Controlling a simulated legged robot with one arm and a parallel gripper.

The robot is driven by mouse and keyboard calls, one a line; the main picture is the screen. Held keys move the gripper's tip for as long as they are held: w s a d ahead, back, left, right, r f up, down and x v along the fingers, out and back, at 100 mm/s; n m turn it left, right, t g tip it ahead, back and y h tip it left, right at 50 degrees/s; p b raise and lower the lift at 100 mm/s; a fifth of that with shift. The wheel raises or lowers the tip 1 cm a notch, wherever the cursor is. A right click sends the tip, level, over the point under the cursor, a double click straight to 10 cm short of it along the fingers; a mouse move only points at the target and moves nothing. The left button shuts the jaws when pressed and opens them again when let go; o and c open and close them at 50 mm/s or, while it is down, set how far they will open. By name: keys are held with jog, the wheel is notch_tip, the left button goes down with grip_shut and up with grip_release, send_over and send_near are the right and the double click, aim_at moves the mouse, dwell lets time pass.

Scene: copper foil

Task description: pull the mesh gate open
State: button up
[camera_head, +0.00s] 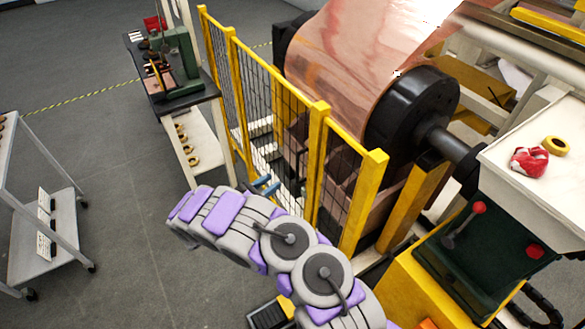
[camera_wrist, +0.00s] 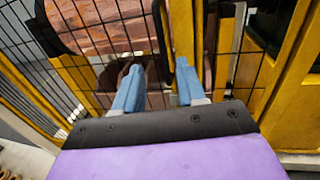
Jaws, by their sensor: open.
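The yellow-framed mesh fence (camera_head: 262,70) runs along the front of the copper roll machine. Its nearer short panel (camera_head: 340,160), between two yellow posts, looks like the gate; I cannot tell for sure. My gripper (camera_head: 265,185) is at the fence, left of the middle yellow post (camera_head: 316,150). In the wrist view, my gripper (camera_wrist: 157,84) has its two blue fingers apart and pointing at the mesh, with a yellow upright (camera_wrist: 185,38) just beyond the right finger. I see nothing held; whether the fingers touch the frame is unclear.
A large copper foil roll (camera_head: 350,50) is behind the fence. A dark bench (camera_head: 172,80) with a green machine stands at the fence's far end. A grey cart (camera_head: 45,220) is at the left. A white-topped cabinet (camera_head: 530,175) is at the right. The grey floor between is clear.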

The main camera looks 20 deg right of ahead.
jog(key=b+x, duration=0.1)
jog(key=x, duration=1)
jog(key=shift+d, duration=0.1)
grip_shut()
dwell(0.3)
